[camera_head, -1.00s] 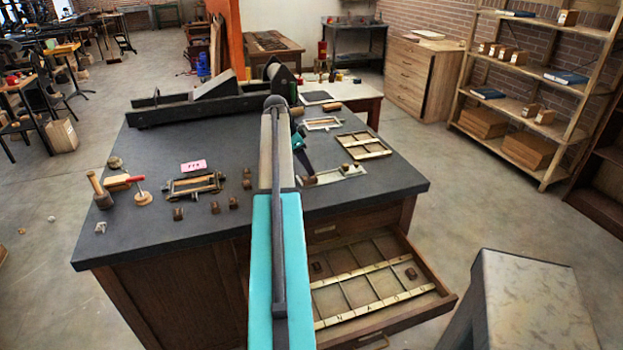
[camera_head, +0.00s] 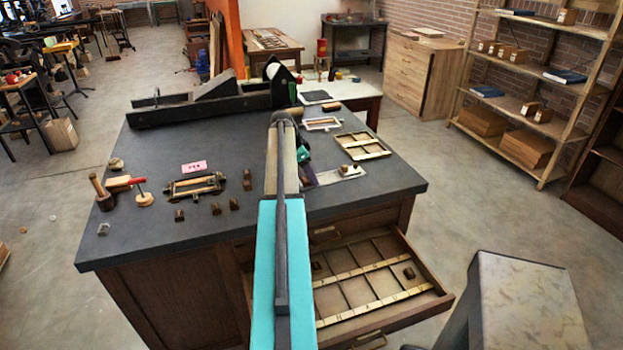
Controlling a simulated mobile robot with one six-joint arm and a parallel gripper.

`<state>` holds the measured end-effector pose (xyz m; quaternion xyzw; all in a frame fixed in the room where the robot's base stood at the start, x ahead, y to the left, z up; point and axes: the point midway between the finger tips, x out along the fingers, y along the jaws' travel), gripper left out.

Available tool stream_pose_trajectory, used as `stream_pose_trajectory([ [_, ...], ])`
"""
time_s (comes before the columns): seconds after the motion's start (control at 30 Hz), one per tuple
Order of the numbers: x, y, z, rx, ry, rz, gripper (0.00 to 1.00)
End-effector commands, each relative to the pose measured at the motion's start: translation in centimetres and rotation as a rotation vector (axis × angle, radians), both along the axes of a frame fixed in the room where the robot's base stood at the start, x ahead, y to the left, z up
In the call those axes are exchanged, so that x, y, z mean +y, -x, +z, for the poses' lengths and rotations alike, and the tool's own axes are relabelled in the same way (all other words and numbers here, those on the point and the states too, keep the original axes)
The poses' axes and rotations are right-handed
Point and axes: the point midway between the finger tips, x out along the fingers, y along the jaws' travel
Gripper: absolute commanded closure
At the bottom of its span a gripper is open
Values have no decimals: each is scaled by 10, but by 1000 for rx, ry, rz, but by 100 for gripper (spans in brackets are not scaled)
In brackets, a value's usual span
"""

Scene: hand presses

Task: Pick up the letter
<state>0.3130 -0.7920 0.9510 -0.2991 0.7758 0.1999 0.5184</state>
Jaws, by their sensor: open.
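Several small brown letter blocks lie loose on the dark tabletop, left of my arm: one (camera_head: 179,215) in front of a small frame, others (camera_head: 216,209) (camera_head: 234,204) to its right. Two more (camera_head: 247,185) stand close together farther back. A similar block (camera_head: 408,273) sits in the open drawer. I cannot tell which is the task's letter. My gripper (camera_head: 308,176) shows only partly beside my forearm, over the table's right part near a pale plate. Its fingertips are mostly hidden, and I see nothing held in it.
The table (camera_head: 150,235) also bears a pink card (camera_head: 194,168), a small clamp frame (camera_head: 194,187), mallet-like tools (camera_head: 104,195) and a divided tray (camera_head: 363,146). The drawer (camera_head: 385,315) juts out at the front right. A grey block-like stand (camera_head: 525,305) is at the lower right.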

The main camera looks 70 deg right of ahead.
Motion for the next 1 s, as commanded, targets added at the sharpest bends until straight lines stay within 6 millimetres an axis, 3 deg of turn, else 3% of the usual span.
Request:
stream_pose_trajectory([
  [0.67, -1, 3, -10, 3, -4, -1, 47],
  [0.93, 1, 4, -12, 5, -10, -2, 88],
  [1.0, 1, 4, -12, 4, -11, -2, 90],
])
